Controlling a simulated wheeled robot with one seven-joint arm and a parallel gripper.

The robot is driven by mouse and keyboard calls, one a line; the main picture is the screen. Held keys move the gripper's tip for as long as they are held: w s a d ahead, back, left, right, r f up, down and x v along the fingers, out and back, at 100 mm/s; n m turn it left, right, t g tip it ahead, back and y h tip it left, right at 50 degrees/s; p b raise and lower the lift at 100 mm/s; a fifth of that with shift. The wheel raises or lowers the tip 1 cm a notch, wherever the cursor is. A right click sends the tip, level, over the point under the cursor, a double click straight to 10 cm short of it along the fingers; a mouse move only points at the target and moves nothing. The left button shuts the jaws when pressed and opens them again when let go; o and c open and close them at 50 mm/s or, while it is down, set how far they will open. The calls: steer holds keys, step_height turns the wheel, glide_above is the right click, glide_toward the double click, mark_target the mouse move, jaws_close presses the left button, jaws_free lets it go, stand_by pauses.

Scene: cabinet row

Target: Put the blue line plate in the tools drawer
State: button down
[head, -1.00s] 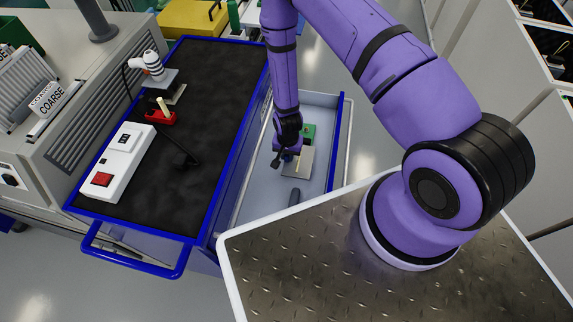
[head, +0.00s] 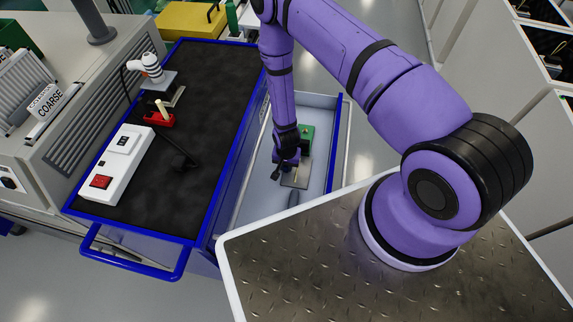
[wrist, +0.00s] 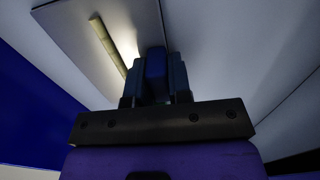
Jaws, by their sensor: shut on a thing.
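My gripper (head: 284,172) is down over the open drawer (head: 257,190). In the wrist view its fingers (wrist: 156,78) are closed on a narrow blue piece (wrist: 155,62), which appears to be the grip of the blue line plate. A flat grey-beige plate (head: 297,176) lies right beside the gripper in the head view. The wrist view shows a grey plate (wrist: 75,35) with a pale strip along it, close to the fingers. The arm hides part of the plate, and I cannot tell whether it touches the drawer floor.
A green block (head: 307,134) is at the drawer's far end. The dark-topped cart (head: 205,120) to the left carries a white switch box (head: 115,160) and a red block (head: 160,119). The drawer's blue walls stand close around.

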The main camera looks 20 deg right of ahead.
steer(key=c, duration=1.1)
jaws_free()
steer(key=shift+o, duration=0.2)
steer(key=w+d+r+n+t, duration=0.1)
steer(key=w+r+n, duration=0.1)
steer(key=r, duration=2.2)
steer(key=w+d+r+n+t, duration=0.1)
steer(key=w+d+r, duration=0.1)
steer(key=r, duration=2.3)
steer(key=s+d+r+n+t, duration=0.25)
steer(key=s+r, duration=0.65)
steer(key=r, duration=0.5)
steer(key=s+d+r, duration=0.1)
steer(key=s+r, duration=0.3)
steer(key=s, duration=0.4)
steer(key=s+d+r+n, duration=0.1)
steer(key=s+r, duration=0.3)
steer(key=s, duration=0.4)
steer(key=shift+d+r+t, duration=0.25)
steer(key=shift+d+t, duration=0.1)
steer(key=shift+d, duration=0.1)
